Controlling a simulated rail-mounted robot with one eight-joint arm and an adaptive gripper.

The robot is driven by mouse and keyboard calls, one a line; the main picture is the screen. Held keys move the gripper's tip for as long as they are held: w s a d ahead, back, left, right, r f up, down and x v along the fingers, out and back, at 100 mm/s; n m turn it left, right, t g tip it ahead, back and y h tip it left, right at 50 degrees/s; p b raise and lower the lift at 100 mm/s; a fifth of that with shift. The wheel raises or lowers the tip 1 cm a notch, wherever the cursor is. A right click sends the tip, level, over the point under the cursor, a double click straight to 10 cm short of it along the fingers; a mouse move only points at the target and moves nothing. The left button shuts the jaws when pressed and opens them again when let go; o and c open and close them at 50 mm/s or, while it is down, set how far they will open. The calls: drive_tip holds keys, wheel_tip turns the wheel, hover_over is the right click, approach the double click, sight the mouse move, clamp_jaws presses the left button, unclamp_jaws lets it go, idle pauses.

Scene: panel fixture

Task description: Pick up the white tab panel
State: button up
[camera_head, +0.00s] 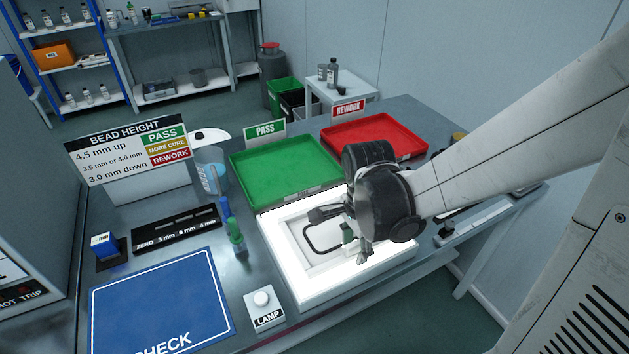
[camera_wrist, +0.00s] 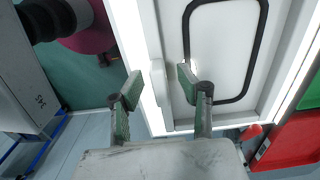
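The white tab panel (camera_head: 322,236) lies in the lit white fixture on the bench, with a black bead loop on its face. It also shows in the wrist view (camera_wrist: 228,50), where a raised white tab (camera_wrist: 158,88) stands at its left edge. My gripper (camera_head: 357,246) is over the fixture's right part. In the wrist view my gripper (camera_wrist: 159,87) is open, with one green-padded finger on each side of the tab. A gap shows on the left side; contact on the right cannot be told. My wrist hides part of the panel in the head view.
A green PASS tray (camera_head: 285,167) and a red REWORK tray (camera_head: 374,137) stand behind the fixture. A LAMP button box (camera_head: 263,306), a green-tipped tool (camera_head: 236,238) and a blue CHECK mat (camera_head: 158,305) are to the left. A black gauge strip (camera_head: 176,230) lies behind the mat.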

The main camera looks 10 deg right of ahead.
drive_tip(key=shift+c, duration=0.2)
clamp_jaws()
drive_tip(key=shift+r, duration=0.1)
